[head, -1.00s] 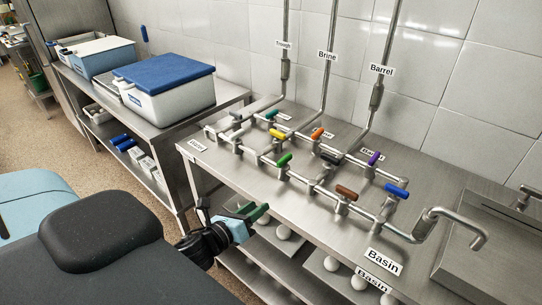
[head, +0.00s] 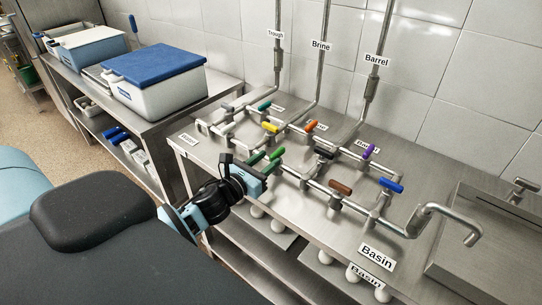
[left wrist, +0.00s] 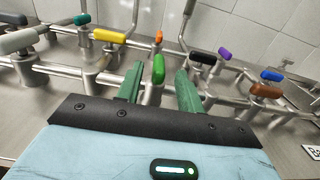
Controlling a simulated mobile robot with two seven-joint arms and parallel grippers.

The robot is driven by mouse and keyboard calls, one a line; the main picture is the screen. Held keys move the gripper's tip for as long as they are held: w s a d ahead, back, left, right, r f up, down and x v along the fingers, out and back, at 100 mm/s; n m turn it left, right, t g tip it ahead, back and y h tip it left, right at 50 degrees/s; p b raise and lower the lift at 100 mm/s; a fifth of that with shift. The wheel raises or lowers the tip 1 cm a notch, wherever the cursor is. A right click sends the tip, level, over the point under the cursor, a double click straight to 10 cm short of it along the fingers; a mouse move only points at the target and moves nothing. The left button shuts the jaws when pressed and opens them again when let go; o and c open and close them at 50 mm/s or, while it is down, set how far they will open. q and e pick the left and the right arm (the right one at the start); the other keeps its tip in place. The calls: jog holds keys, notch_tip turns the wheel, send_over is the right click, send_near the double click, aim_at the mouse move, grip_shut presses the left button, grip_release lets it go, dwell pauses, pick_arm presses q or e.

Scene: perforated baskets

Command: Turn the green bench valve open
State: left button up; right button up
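The green valve handle (head: 277,153) sits on the near pipe run of the bench manifold; it also shows in the left wrist view (left wrist: 158,68), pointing away from the camera. My left gripper (head: 263,163) is just in front of it at the bench's near edge. Its two green fingers are apart with nothing gripped. In the left wrist view the gripper (left wrist: 159,88) has one finger on each side of the handle in the picture; contact cannot be seen. My right gripper is out of view.
Nearby valve handles are yellow (head: 270,127), black (head: 323,152), orange (head: 311,126), brown (head: 340,188), teal (head: 264,106), purple (head: 369,151) and blue (head: 391,185). A curved spout (head: 445,213) stands at right. A blue-lidded box (head: 155,85) is on the left bench.

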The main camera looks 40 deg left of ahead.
aim_at(270, 158)
pick_arm(q)
jog(key=shift+w+d, duration=0.15)
jog(key=shift+w, duration=1.35)
grip_shut()
